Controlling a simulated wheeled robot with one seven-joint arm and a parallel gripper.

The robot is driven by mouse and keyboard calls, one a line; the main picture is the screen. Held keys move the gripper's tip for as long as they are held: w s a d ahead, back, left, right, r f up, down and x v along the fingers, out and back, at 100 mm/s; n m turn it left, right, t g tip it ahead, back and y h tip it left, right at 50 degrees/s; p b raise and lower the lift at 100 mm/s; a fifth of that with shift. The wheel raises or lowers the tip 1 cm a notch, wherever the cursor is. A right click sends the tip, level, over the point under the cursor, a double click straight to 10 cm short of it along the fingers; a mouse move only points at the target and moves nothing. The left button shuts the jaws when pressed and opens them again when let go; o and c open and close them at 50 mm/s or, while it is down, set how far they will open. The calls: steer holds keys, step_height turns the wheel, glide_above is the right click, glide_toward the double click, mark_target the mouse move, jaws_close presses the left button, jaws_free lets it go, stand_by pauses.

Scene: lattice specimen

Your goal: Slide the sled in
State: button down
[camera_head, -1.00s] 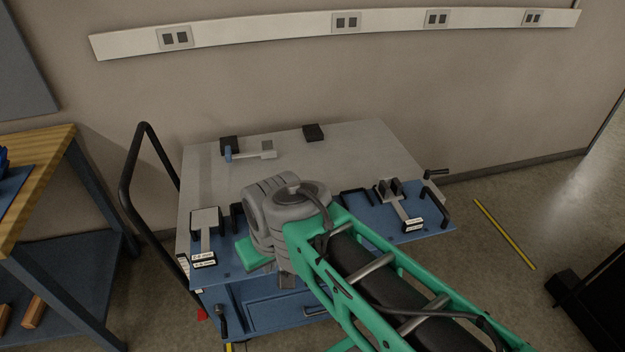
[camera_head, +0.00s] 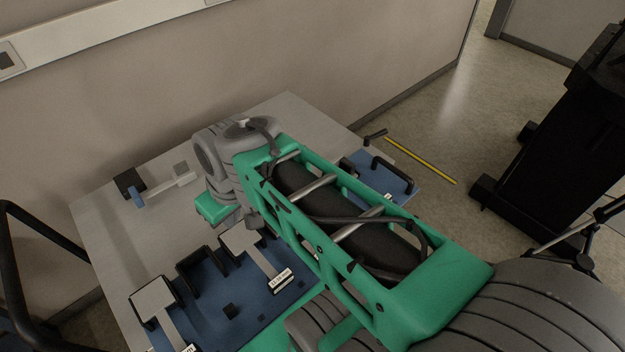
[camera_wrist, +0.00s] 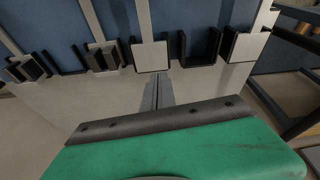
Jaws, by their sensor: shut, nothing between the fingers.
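Several pale, T-shaped, sled-like pieces sit on blue panels along the cart's edge; I cannot tell which is the task's sled. In the head view, one (camera_head: 152,302) is at lower left and another (camera_head: 241,240) at centre, with black brackets (camera_head: 197,270) between them. In the wrist view, pale blocks (camera_wrist: 150,56) and (camera_wrist: 245,47) stand in a row with dark brackets (camera_wrist: 200,47). My gripper (camera_wrist: 157,92) is shut and empty, its fingers just short of the middle pale block in the picture; contact cannot be told. My arm hides its fingertips in the head view.
The grey cart top (camera_head: 110,212) has free room at the back left. A pale bar with a blue end (camera_head: 165,185) lies there near a black block (camera_head: 129,184). A black handle rail stands at left. A dark machine (camera_head: 545,140) stands at right beyond a yellow floor strip (camera_head: 420,160).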

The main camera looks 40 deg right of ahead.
steer(key=w+d+f+n+y+b, duration=0.1)
steer(key=d+n, duration=0.2)
steer(key=d, duration=0.2)
steer(key=w+d+f+n+y+b, duration=0.1)
steer(key=d+f+n+b, duration=0.1)
steer(key=d, duration=0.3)
steer(key=w+d+f+n+y+b, duration=0.1)
steer(key=d+n+b, duration=0.1)
steer(key=d, duration=0.4)
steer(key=shift+w+f+n+t, duration=0.3)
steer(key=shift+n, duration=0.5)
steer(key=s+d+f+n+t+y+b, duration=0.1)
steer(key=s+d+f+n+t+b, duration=0.15)
steer(key=s+d+n, duration=0.7)
steer(key=w+f+m, duration=0.1)
steer(key=w+f, duration=0.1)
steer(key=w+a+f+m+b, duration=0.1)
steer(key=w+f, duration=0.1)
steer(key=f, duration=0.1)
steer(key=w+a+f+m+b, duration=0.1)
steer(key=f, duration=0.1)
steer(key=shift+w+a+f+g, duration=0.1)
steer(key=shift+w+f+g, duration=0.15)
steer(key=shift+w, duration=0.15)
steer(key=w, duration=0.2)
steer(key=shift+w+r+p, duration=0.3)
steer(key=shift+w+p, duration=0.1)
steer(key=shift+w, duration=0.55)
